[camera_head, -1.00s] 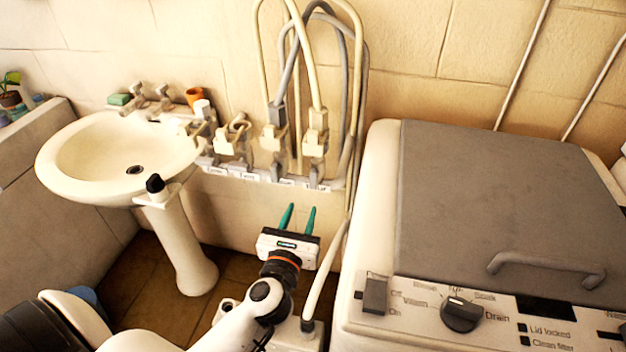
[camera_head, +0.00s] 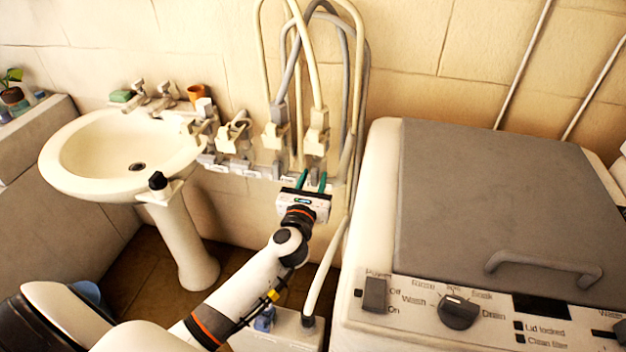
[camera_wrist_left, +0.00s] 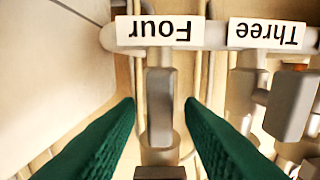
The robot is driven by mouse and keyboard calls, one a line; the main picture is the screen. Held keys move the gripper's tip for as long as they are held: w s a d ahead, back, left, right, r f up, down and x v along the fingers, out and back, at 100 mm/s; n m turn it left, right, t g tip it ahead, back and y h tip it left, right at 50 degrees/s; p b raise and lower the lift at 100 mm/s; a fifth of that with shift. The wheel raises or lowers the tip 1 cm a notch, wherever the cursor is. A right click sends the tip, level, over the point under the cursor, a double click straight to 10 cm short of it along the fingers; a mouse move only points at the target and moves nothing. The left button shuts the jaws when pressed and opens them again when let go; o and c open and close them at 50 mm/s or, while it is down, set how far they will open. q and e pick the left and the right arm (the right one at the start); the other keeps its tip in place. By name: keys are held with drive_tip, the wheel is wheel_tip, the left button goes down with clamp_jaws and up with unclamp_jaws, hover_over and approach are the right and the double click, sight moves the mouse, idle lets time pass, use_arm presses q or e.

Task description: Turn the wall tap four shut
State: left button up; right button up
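Wall tap four (camera_head: 316,140) is the rightmost of several pale taps in a row on the wall, with a hose on it. In the left wrist view its upside-down label "Four" (camera_wrist_left: 158,31) is readable, and its grey lever (camera_wrist_left: 160,105) runs up and down in the picture. My left gripper (camera_head: 312,180) is open just below and in front of tap four. In the left wrist view the two green fingers (camera_wrist_left: 160,103) stand on either side of the lever, with gaps visible on both sides. My right gripper is not in view.
Tap three's lever (camera_wrist_left: 291,105) is close beside, to the right in the wrist view. Hoses (camera_head: 346,90) loop above the taps. A washing machine (camera_head: 490,190) stands at right, a pedestal basin (camera_head: 75,185) at left.

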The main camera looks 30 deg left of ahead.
use_arm(q)
clamp_jaws()
